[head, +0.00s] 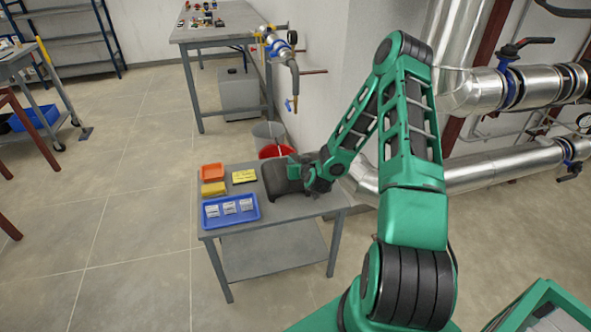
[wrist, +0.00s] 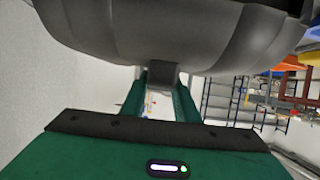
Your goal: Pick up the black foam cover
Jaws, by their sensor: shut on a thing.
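The black foam cover (head: 283,178) is a dark grey, rounded block at the right end of the small grey table (head: 272,226). In the wrist view the cover (wrist: 180,35) fills the top of the picture, with a small tab (wrist: 163,74) hanging down between the fingers. My gripper (head: 304,172) reaches the cover from the right and is shut on it. In the wrist view my gripper (wrist: 160,88) shows its two green fingers on either side of the tab. Whether the cover touches the table top is hard to tell.
On the small table are a blue tray (head: 230,222) with white packs, an orange bin (head: 212,172), a yellow block (head: 213,189) and a yellow pad (head: 244,176). Silver pipes (head: 490,170) run at right. The floor at left is mostly clear.

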